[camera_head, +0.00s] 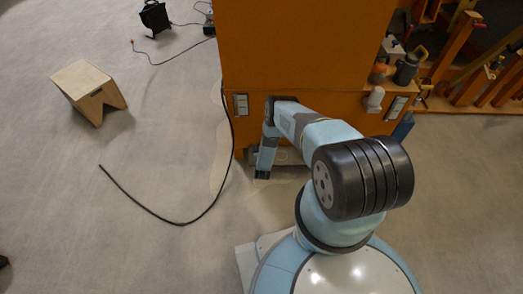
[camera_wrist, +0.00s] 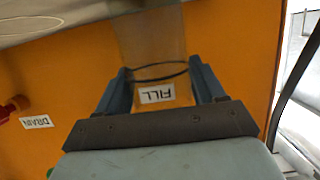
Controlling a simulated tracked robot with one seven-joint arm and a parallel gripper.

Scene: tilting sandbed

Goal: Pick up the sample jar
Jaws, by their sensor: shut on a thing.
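The sample jar (camera_wrist: 152,40) appears in the wrist view as a clear, see-through vessel with a dark ring. It lies between the two blue fingers of my gripper (camera_wrist: 160,67), which is shut on it. A white FILL label (camera_wrist: 157,94) shows upside down between the fingers; I cannot tell whether it is on the jar or on the orange panel behind. In the head view my gripper (camera_head: 264,168) points down close to the front of the orange cabinet (camera_head: 300,50). The jar cannot be made out there.
A DRAIN label (camera_wrist: 36,122) and a red fitting (camera_wrist: 14,107) are on the orange panel at the left in the wrist view. A black cable (camera_head: 190,221) lies on the floor left of my arm. A wooden stool (camera_head: 88,88) stands farther left, with open floor between.

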